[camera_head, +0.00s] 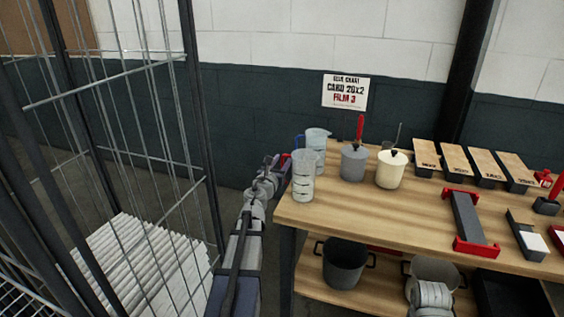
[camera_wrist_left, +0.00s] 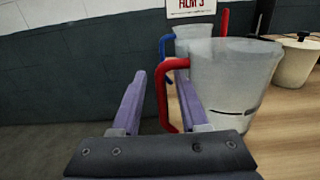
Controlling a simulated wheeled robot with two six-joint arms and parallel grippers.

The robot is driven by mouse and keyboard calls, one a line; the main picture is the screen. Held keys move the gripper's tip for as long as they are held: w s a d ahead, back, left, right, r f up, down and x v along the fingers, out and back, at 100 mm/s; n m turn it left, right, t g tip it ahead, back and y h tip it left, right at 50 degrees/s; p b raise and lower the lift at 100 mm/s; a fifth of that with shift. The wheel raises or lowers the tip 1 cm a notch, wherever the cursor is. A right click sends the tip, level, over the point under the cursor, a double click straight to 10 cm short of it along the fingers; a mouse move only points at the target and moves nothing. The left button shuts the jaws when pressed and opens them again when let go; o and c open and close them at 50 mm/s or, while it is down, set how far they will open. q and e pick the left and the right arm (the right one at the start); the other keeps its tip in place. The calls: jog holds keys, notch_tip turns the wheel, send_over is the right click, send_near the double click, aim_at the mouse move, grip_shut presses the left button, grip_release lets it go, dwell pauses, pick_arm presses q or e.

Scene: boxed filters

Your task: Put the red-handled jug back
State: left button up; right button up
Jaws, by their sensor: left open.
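The red-handled jug (camera_head: 303,182) is clear and stands upright at the left end of the wooden workbench. In the left wrist view the jug (camera_wrist_left: 235,80) is close on the right, with its red handle (camera_wrist_left: 162,95) toward me. My left gripper (camera_head: 276,164) is at the bench's left end, beside the jug. The wrist view shows the gripper (camera_wrist_left: 160,75) open, the handle appearing between its two fingers; the right finger overlaps the gap between handle and jug body. Contact cannot be told.
A blue-handled jug (camera_head: 319,138) stands just behind. A grey pot (camera_head: 353,164) and a cream pot (camera_head: 390,172) stand to the right. A wire cage (camera_head: 150,150) with stacked white sheets is left. A lower shelf holds a dark bucket (camera_head: 345,265). A sign (camera_head: 345,92) hangs on the wall.

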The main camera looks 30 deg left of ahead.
pick_arm(q)
jog(key=v, duration=1.1)
jog(key=shift+s, duration=0.35)
jog(key=shift+d, duration=0.15)
